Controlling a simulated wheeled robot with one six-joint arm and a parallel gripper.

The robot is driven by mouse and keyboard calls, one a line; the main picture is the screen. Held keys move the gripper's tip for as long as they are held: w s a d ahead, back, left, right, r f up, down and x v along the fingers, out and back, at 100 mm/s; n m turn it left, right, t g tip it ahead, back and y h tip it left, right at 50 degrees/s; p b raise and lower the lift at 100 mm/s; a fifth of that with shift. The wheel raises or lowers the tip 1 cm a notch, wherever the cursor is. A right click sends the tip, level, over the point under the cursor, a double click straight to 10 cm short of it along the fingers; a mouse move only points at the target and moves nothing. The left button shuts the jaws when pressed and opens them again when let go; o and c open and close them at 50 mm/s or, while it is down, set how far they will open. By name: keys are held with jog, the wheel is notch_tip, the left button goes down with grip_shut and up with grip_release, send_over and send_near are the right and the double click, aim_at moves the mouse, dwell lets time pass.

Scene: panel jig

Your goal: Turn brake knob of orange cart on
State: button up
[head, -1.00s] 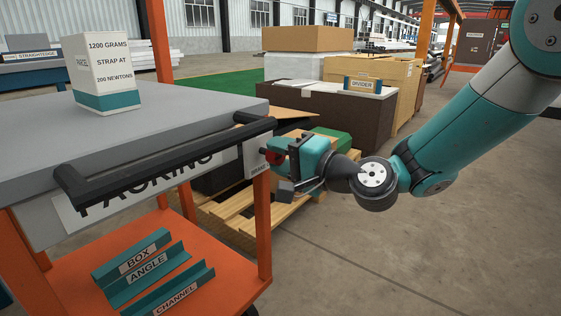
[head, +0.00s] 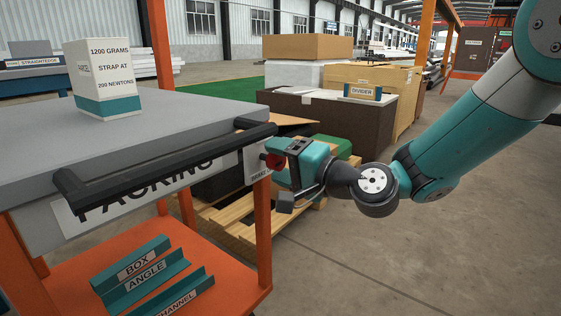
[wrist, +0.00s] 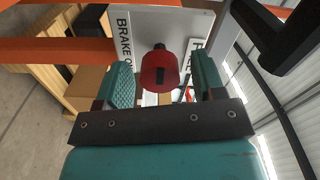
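The orange cart (head: 263,235) stands at the left in the head view, with a grey top and a black push handle (head: 165,165). A pale plate (head: 257,177) at its near right corner carries the red brake knob (head: 274,161). In the wrist view the red knob (wrist: 158,72) has dark marks and sits between my two teal fingers, with gaps on both sides. My gripper (head: 283,166) is open around the knob; it also shows in the wrist view (wrist: 164,80). Labels on the plate (wrist: 185,24) read "BRAKE O…" and "R…", partly hidden. The knob's setting cannot be told.
The handle bar (wrist: 288,38) is close to my gripper at upper right in the wrist view. A labelled white-and-teal box (head: 102,75) stands on the cart top. A wooden pallet (head: 245,222) with cartons lies behind my gripper. The floor at right is clear.

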jog(key=shift+d, duration=0.15)
jog(key=b+v, duration=0.7)
jog(key=v, duration=1)
jog(key=shift+s, duration=0.2)
jog(key=s+a+r+n+g+h+p, duration=0.3)
jog(key=s+a+n+g+p, duration=0.2)
jog(key=s+n+g+p, duration=0.4)
jog(key=s+d+r+n+g+h+p, duration=0.25)
jog(key=s+d+r+h+p, duration=0.4)
jog(key=s+p, duration=0.4)
notch_tip(320, 180, up, 35)
jog(key=w+p, duration=0.2)
jog(key=p, duration=3.5)
jog(key=shift+w+a+r, duration=0.2)
jog(key=shift+a, duration=0.2)
